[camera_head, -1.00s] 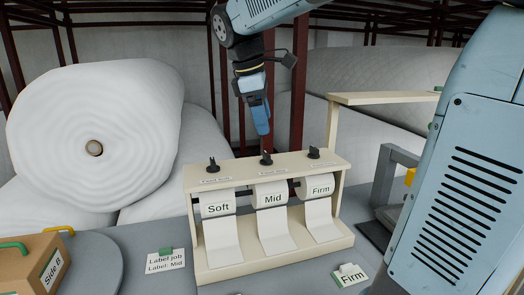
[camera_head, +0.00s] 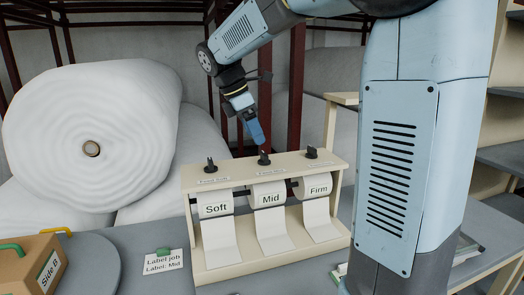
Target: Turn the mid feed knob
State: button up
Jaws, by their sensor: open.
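The cream label stand (camera_head: 200,262) holds three rolls marked Soft (camera_head: 216,204), Mid (camera_head: 270,195) and Firm (camera_head: 318,187). Three black knobs sit on its top shelf. The mid feed knob (camera_head: 264,159) is the middle one, above the Mid roll. The soft knob (camera_head: 211,165) is to its left and the firm knob (camera_head: 311,152) to its right. My gripper (camera_head: 258,139) points down with its blue fingers just above the mid knob. It is open, though the gap between the fingers is hard to see, and I cannot tell whether it touches the knob.
A card (camera_head: 163,260) reading "Label job, Label: Mid" stands on the grey table with a green clip. A box marked Side B (camera_head: 40,268) is at the lower left. My arm covers the right side.

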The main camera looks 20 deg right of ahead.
aim_at(264, 153)
jog(key=x, duration=0.6)
jog(key=shift+d+f, duration=0.2)
jog(key=shift+f, duration=0.05)
jog(key=c, duration=1.1)
